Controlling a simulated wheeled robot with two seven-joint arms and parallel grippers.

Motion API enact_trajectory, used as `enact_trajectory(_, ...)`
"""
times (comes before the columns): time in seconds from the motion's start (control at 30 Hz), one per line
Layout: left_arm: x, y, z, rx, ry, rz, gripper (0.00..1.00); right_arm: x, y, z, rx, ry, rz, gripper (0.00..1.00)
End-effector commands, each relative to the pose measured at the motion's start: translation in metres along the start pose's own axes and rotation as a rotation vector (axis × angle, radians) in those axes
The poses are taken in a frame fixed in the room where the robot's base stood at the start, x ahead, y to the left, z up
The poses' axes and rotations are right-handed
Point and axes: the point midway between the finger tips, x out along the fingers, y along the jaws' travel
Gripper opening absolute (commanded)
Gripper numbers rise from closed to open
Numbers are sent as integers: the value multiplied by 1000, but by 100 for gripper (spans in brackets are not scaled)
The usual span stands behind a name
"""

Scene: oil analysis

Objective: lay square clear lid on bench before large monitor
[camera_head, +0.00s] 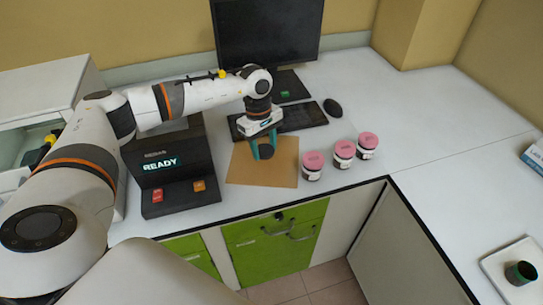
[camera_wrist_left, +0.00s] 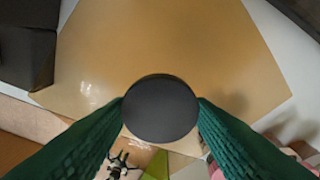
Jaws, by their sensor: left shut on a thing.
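A flat square tan, glossy panel (camera_head: 262,175) lies at or just above the bench before the large monitor (camera_head: 265,30); I take it for the square lid, though it looks amber rather than clear. It also fills much of the left wrist view (camera_wrist_left: 200,45). My left gripper (camera_head: 264,150) points down over its middle, its green fingers shut on the round black knob (camera_wrist_left: 160,108) there. Whether the panel touches the bench I cannot tell. My right gripper is not in view.
A keyboard (camera_head: 290,117) and mouse (camera_head: 333,108) lie behind the panel. Three pink-topped jars (camera_head: 343,154) stand to its right. A dark analyser reading READY (camera_head: 170,165) stands to its left. The bench's front edge is close. Free bench (camera_head: 425,110) lies farther right.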

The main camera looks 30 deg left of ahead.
Motion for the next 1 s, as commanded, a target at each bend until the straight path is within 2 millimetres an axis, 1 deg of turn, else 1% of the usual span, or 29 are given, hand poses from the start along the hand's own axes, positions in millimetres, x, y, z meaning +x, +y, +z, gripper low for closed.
enact_trajectory(0.03, 4, 0, 0, 0, 0, 0, 11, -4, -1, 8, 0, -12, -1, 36)
enact_trajectory(0.13, 11, -1, 2, 2, 0, -1, 11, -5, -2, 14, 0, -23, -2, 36)
enact_trajectory(0.27, 23, 0, 3, 3, 1, 1, 11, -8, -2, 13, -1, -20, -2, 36)
enact_trajectory(0.43, 45, 0, 6, 3, 1, 0, 11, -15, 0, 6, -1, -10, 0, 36)
enact_trajectory(0.5, 48, -1, 7, 4, 0, -2, 11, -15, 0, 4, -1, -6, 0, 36)
enact_trajectory(0.67, 48, -1, 7, 5, 0, -3, 11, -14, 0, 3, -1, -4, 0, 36)
enact_trajectory(0.8, 52, -1, 8, 4, 0, -2, 11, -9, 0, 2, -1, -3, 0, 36)
enact_trajectory(0.83, 53, 0, 8, 4, 0, 0, 50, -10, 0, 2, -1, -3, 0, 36)
enact_trajectory(0.93, 52, 0, 8, 4, -1, 0, 66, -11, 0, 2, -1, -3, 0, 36)
enact_trajectory(0.97, 52, 0, 8, 4, -1, 0, 70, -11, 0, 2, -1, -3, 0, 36)
enact_trajectory(1.0, 52, 0, 8, 4, -1, 0, 70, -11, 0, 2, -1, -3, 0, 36)
